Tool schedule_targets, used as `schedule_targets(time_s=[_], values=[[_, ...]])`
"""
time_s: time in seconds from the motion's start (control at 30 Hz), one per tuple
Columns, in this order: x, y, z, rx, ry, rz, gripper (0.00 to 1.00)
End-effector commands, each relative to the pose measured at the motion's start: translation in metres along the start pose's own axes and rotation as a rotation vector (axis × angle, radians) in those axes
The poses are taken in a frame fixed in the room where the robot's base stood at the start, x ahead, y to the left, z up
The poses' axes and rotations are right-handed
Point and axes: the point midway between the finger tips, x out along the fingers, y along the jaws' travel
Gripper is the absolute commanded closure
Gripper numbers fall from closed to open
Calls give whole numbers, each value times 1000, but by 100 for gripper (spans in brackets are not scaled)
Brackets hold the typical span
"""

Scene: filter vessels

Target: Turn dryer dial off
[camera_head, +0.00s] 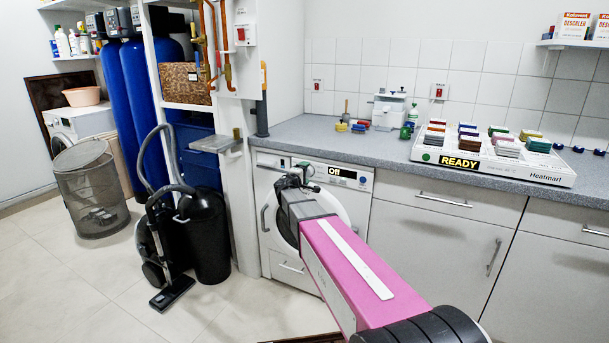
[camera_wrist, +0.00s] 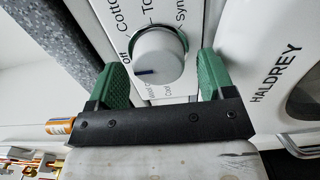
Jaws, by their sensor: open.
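The dryer (camera_head: 360,205) is a white front-loading machine under the counter, with a lit display (camera_head: 341,174) reading "Off". Its dial (camera_wrist: 160,52) is a round grey-white knob in the wrist view, with a dark blue mark on its lower left side. The printed "Off" label (camera_wrist: 125,56) lies left of the knob, and other programme names ring it. My gripper (camera_wrist: 163,65) is open, with one green finger on each side of the dial; contact is unclear. In the head view my gripper (camera_head: 291,178) is at the dryer's upper front and hides the dial.
The grey worktop (camera_head: 300,133) runs above the dryer. A white "READY" tray (camera_head: 420,155) of coloured stacks stands on it at right. A black vacuum cleaner (camera_head: 205,235) and a mesh bin (camera_head: 90,190) stand on the floor at left. Tiled floor at lower left is clear.

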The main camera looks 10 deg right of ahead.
Motion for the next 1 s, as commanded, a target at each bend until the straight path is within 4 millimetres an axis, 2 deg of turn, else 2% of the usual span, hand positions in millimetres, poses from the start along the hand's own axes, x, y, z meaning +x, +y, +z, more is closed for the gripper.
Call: schedule_targets(time_s=[0.17,0.5,0.6,0.8,1.0], values=[[-16,0,1,0,0,0,25],[-79,0,2,-1,2,0,25],[-92,0,1,0,1,0,25],[-107,0,0,0,0,0,25],[-108,0,0,0,0,0,25]])
